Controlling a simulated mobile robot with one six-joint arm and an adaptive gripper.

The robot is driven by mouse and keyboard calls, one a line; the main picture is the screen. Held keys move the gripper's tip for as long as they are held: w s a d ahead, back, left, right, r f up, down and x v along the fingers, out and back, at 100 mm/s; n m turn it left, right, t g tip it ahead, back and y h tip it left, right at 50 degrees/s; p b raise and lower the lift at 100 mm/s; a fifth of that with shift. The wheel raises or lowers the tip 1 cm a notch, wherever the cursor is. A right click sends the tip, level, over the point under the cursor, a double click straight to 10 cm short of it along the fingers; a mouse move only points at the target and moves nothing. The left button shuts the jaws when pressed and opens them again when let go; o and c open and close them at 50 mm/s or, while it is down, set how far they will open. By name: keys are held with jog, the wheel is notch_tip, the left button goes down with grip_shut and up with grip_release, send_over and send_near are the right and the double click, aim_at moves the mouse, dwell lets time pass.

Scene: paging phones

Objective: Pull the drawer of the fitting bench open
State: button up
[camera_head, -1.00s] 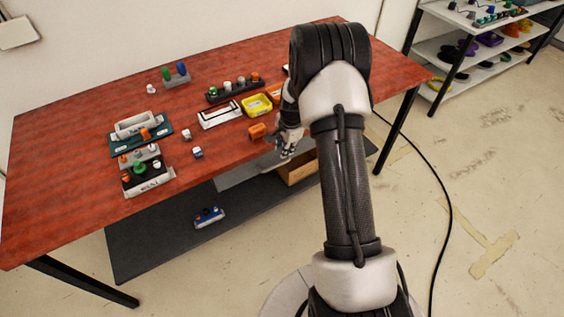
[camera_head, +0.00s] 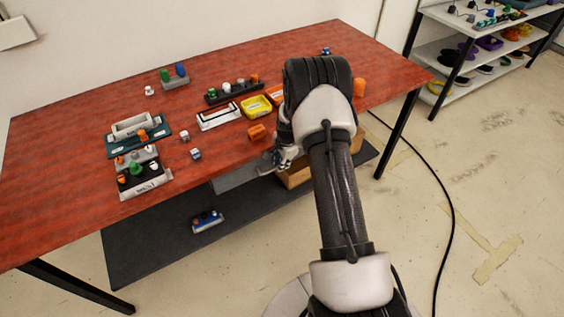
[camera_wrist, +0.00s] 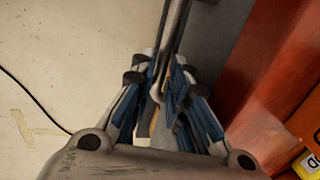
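The red-topped fitting bench (camera_head: 90,100) stands ahead, with a grey drawer front (camera_head: 236,178) below its near edge. In the wrist view a thin metal bar (camera_wrist: 178,22), which looks like the drawer handle, runs down between my blue-padded fingers. My gripper (camera_wrist: 163,72) has its fingers close together, one on each side of this bar, and appears shut on it. In the head view my gripper (camera_head: 281,158) is at the bench's near edge, by the right end of the drawer front. My arm hides part of this area. I cannot tell how far out the drawer is.
Several small parts and trays, including a yellow tray (camera_head: 256,106) and an orange part (camera_head: 258,132), lie on the bench top. A dark lower shelf (camera_head: 150,255) holds a blue part (camera_head: 207,221) and a brown box (camera_head: 296,178). A cable (camera_head: 448,190) crosses the floor to the right.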

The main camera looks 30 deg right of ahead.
grip_shut()
dwell(0.4)
